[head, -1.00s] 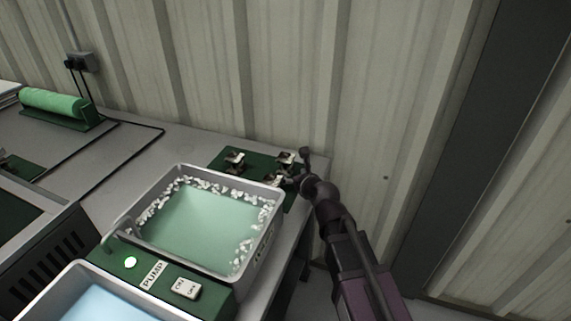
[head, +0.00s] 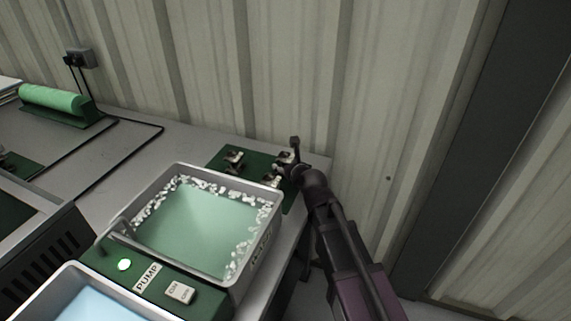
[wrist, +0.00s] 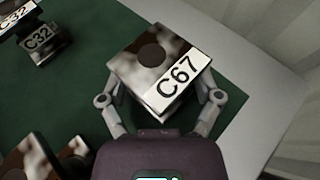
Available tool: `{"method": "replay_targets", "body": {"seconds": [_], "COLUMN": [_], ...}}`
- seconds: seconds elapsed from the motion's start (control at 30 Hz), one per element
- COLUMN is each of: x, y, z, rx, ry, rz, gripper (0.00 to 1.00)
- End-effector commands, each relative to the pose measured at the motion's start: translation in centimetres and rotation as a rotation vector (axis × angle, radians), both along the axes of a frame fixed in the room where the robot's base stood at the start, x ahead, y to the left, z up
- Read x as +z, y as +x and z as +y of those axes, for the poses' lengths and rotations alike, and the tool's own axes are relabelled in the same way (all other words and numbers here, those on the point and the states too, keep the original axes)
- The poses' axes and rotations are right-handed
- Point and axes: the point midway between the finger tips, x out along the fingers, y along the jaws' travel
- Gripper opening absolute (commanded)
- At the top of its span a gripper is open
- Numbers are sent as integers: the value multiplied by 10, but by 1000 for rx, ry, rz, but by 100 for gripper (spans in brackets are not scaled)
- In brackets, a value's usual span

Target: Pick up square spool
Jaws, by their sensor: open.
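A square spool marked C67 (wrist: 150,60), with mottled brown and white faces and a dark round centre, sits on the green mat (wrist: 85,90) in the wrist view. My gripper (wrist: 160,92) is open, with one finger on each side of the spool's near part. I cannot tell whether the fingers touch it. In the head view, my gripper (head: 292,160) is over the right side of the mat (head: 218,155) and partly hides the spool there (head: 284,157).
A spool marked C32 (wrist: 42,42) stands at the upper left of the wrist view; another (wrist: 45,158) is at lower left. A grey tub of greenish liquid (head: 200,230) stands in front of the mat. The ribbed wall (head: 300,80) is close behind.

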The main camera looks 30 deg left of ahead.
Motion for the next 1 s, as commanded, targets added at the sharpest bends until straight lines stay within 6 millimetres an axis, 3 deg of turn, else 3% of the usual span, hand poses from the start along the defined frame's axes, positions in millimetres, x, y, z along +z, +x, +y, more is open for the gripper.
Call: {"method": "replay_targets", "body": {"seconds": [0.33, 0.6, 1.0], "x": [0, 0, 1], "y": [0, -1, -1], "z": [0, 1, 1], "rx": [1, 1, 2], "ry": [0, 0, 0], "rz": [0, 0, 0], "gripper": [82, 2, 0]}}
